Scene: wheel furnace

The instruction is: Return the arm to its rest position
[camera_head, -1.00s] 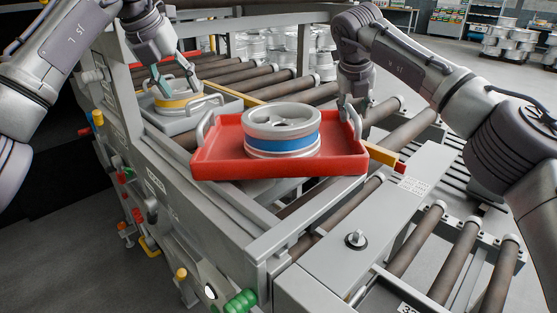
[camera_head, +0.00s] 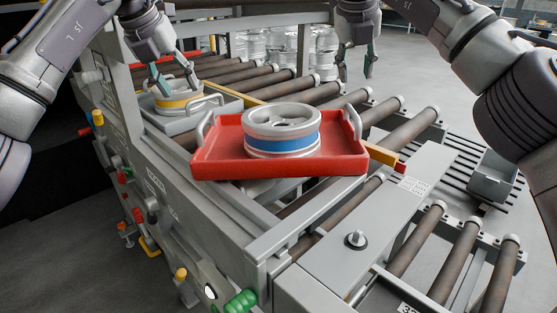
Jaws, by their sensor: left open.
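My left gripper (camera_head: 175,82) is open, its fingers pointing down just above a yellow-banded wheel (camera_head: 178,101) in a grey tray (camera_head: 190,121). I cannot tell whether the fingers touch that wheel. My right gripper (camera_head: 357,76) is open and empty, fingers pointing down above the rollers, behind and to the right of the red tray (camera_head: 215,155). It is apart from the tray. The red tray has two upright grey handles and holds a wheel with a blue band (camera_head: 283,139). It sits level at the end of the machine frame.
A roller conveyor (camera_head: 255,82) runs behind the trays, with a yellow rail along it. More rollers (camera_head: 460,250) lie at the front right. A small grey bin (camera_head: 492,180) stands at the right. A green knob (camera_head: 240,302) sticks out at the front. Silvery wheels are stacked behind.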

